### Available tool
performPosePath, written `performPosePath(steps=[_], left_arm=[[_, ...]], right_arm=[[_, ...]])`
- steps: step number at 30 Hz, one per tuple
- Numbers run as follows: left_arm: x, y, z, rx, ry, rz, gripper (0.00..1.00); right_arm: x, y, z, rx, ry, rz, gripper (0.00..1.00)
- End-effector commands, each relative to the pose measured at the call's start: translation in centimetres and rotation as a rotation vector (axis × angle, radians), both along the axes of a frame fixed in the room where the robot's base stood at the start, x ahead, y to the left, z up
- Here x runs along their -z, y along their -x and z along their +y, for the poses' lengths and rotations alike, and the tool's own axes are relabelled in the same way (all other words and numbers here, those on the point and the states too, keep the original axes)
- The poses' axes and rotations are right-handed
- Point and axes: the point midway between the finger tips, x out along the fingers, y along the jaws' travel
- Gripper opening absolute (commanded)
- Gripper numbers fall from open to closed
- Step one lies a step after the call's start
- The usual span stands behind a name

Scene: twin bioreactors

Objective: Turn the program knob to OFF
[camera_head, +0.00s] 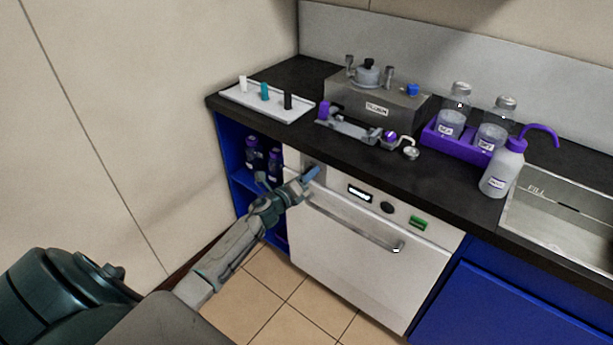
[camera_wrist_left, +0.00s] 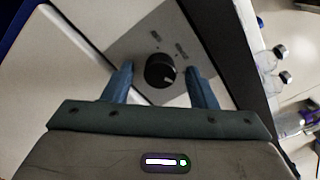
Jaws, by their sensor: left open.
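The program knob (camera_wrist_left: 160,70) is a round black dial on a grey plate (camera_wrist_left: 133,47) with small labels, seen in the left wrist view. Its white mark and the labels are too small to read. My left gripper (camera_wrist_left: 160,82) is open, with its blue fingers on either side of the knob; I cannot tell whether they touch it. In the head view, my left gripper (camera_head: 312,173) is at the upper left of the white appliance's front (camera_head: 345,240) and hides the knob. My right gripper is not in view.
A handle bar (camera_head: 355,226) crosses the appliance door below the gripper. A display (camera_head: 360,193), a dark round button (camera_head: 387,207) and a green switch (camera_head: 418,223) sit to the right. The black countertop (camera_head: 450,187) overhangs above, with bottles and a grey device on it.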

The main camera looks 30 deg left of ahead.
Motion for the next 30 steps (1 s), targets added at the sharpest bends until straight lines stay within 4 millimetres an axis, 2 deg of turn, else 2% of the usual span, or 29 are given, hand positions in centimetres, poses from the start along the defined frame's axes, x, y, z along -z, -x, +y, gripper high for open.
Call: performPosePath(steps=[3, 10, 23, 30], left_arm=[[0.0, 0.0, 0.0, 0.000, 0.000, 0.000, 0.52], [0.0, 0.0, 0.0, -0.001, 0.000, 0.001, 0.07], [-0.1, 0.0, 0.0, -0.001, 0.083, 0.008, 0.07], [-0.2, 0.0, 0.0, -0.002, 0.261, 0.022, 0.07]], right_arm=[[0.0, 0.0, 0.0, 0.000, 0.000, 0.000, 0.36], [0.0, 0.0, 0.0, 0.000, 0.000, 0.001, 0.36], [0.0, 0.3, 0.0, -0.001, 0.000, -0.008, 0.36], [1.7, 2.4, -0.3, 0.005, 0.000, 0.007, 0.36]])
